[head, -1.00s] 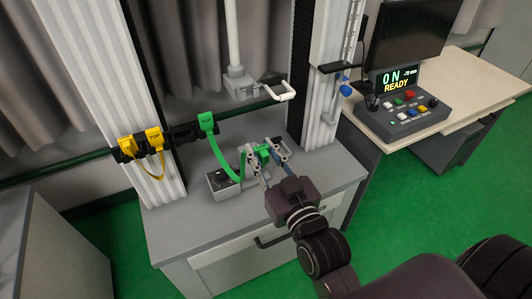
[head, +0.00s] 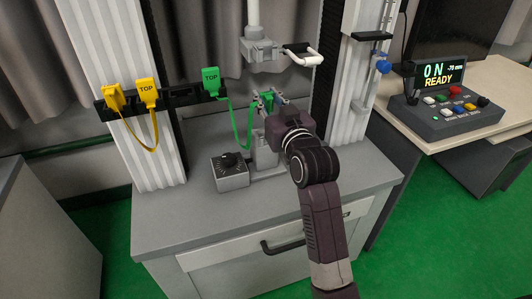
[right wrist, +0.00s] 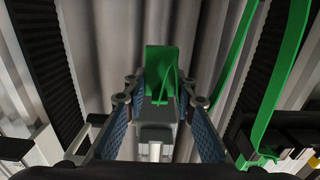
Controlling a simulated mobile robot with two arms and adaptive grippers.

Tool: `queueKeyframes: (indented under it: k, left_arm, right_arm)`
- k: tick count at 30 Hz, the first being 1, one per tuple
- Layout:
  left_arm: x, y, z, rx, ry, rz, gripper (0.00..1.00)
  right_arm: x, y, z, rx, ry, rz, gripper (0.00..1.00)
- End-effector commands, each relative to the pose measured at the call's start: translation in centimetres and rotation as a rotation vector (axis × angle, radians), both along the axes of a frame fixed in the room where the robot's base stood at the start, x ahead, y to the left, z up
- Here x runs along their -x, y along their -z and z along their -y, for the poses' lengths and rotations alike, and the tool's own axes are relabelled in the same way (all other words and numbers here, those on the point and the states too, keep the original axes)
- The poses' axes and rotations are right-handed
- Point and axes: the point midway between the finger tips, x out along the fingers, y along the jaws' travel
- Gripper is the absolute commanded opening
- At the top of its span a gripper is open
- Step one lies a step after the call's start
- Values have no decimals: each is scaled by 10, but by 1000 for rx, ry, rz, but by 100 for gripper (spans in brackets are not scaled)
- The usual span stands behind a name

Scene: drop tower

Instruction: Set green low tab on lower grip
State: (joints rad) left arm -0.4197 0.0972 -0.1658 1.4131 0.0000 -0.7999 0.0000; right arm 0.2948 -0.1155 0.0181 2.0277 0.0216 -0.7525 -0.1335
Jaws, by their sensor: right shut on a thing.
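The green low tab (head: 267,101) is between the fingertips of my right gripper (head: 268,99), which is shut on it. It also shows in the right wrist view (right wrist: 160,68), between the two fingers. The lower grip (head: 264,151) is a grey post on the bench; my gripper and the tab are at its top, partly hiding it. I cannot tell whether the tab touches it. A green strap (head: 238,128) runs from the low tab to the green TOP tab (head: 211,80) on the rack. My left gripper is not in view.
The upper grip (head: 262,48) with a white handle (head: 303,55) hangs above. A black rack (head: 179,97) holds yellow tabs (head: 146,90) at left. A grey knob box (head: 231,172) stands left of the post. The console (head: 440,118) reads ON, READY. The front bench top is clear.

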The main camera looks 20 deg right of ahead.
Motion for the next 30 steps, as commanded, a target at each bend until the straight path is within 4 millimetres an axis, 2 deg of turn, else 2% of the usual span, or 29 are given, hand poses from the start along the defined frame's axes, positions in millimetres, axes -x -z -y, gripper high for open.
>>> queueKeyframes:
  k: [1,5,7,15,20,25,30]
  left_arm:
    - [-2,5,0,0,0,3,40]
    - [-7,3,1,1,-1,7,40]
    - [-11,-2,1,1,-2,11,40]
    - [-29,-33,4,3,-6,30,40]
    - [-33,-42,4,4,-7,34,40]
    - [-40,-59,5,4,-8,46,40]
    - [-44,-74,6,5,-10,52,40]
  right_arm:
    - [-4,4,0,-1,-1,2,8]
    - [-9,4,1,-2,-2,0,8]
    - [-10,12,1,-2,-2,-3,8]
    - [-10,53,1,-3,-3,-3,8]
    - [-10,62,1,-2,-2,-2,8]
    - [-10,86,1,-3,-3,-4,8]
    - [-10,99,1,-2,-2,0,8]
